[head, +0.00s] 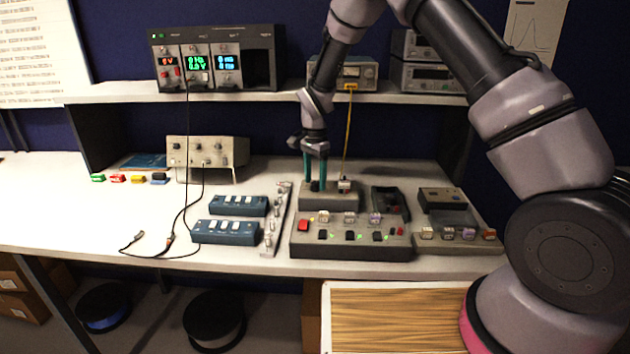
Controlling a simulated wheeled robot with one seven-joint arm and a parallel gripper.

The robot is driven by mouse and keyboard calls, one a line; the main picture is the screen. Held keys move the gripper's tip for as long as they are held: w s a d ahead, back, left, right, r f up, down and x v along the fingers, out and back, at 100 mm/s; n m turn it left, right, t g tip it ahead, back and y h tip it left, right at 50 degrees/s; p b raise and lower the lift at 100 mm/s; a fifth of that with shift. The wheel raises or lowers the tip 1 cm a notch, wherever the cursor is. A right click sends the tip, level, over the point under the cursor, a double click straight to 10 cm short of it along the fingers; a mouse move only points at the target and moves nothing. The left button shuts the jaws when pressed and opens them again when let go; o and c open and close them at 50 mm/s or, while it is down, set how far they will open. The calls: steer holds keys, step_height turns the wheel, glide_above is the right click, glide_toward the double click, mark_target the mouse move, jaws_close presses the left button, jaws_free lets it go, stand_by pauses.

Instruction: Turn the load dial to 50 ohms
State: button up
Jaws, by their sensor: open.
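My gripper (316,181) points straight down over a small grey box (330,201) on the bench. Its two teal fingers are apart and open. A small dark knob (316,186), which looks like the load dial, sits on top of the box between or just behind the fingertips. I cannot tell whether the fingers touch it. The dial's markings and pointer are too small to read, so its setting does not show. A pale connector (344,184) with a yellow cable stands on the same box, just right of the fingers.
A grey panel (352,246) with a red button and several switches lies in front. A dark tray (390,203) and another module (441,198) stand to the right. Blue switch boxes (226,232) lie left. The yellow cable (348,130) hangs close to my gripper. The bench's left side is mostly clear.

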steer(key=shift+f, duration=0.35)
jaws_close()
